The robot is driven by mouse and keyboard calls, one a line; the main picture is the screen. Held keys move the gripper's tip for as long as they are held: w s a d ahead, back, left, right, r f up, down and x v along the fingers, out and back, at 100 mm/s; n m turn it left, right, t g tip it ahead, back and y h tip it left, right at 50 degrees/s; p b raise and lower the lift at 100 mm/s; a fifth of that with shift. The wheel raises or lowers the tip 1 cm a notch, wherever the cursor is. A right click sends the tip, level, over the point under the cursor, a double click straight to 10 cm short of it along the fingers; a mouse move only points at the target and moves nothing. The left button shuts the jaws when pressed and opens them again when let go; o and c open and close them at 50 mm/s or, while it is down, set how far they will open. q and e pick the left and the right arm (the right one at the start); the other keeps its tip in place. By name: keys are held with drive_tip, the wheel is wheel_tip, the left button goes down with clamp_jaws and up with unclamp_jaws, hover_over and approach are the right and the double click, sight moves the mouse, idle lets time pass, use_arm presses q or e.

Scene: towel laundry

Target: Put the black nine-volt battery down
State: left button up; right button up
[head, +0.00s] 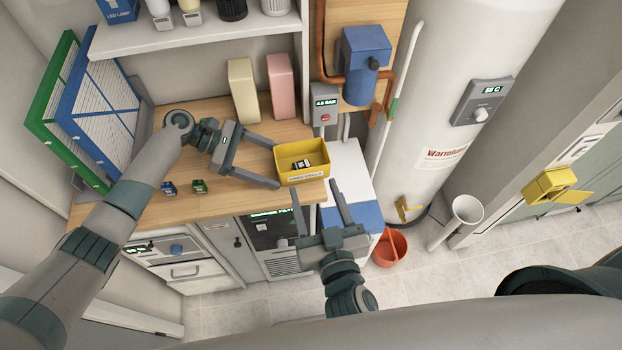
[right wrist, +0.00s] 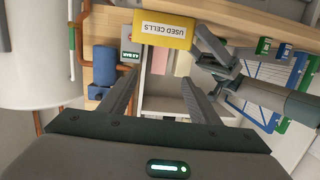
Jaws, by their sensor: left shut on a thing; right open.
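The yellow bin (head: 281,166), labelled USED CELLS, is at the worktop's front right corner; it also shows in the right wrist view (right wrist: 187,41). A small black-and-white object (head: 303,163), seemingly the black nine-volt battery, lies inside it; details are too small to tell. My left gripper (head: 278,166) is shut on the bin's left end, a finger at each side. My right gripper (head: 313,184) is open and empty in front of the bin, its fingers pointing toward it. It is also empty in the right wrist view (right wrist: 161,78). The bin hides its contents there.
A blue battery (head: 168,188) and a green battery (head: 199,186) stand on the wooden worktop (head: 225,195). Framed filters (head: 97,115) lean at left. Cream and pink boxes (head: 244,90) stand behind. A white water tank (head: 440,90) and red bucket (head: 390,248) are at right.

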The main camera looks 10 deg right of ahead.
drive_tip(key=shift+s+d+r, duration=0.1)
drive_tip(key=shift+s+r, duration=0.1)
drive_tip(key=shift+s, duration=1.2)
use_arm(q)
drive_tip(key=o, duration=0.9)
drive_tip(key=shift+a, duration=0.1)
drive_tip(key=shift+v, duration=3.7)
drive_tip(key=shift+s+f, duration=0.1)
use_arm(e)
drive_tip(key=shift+s, duration=0.15)
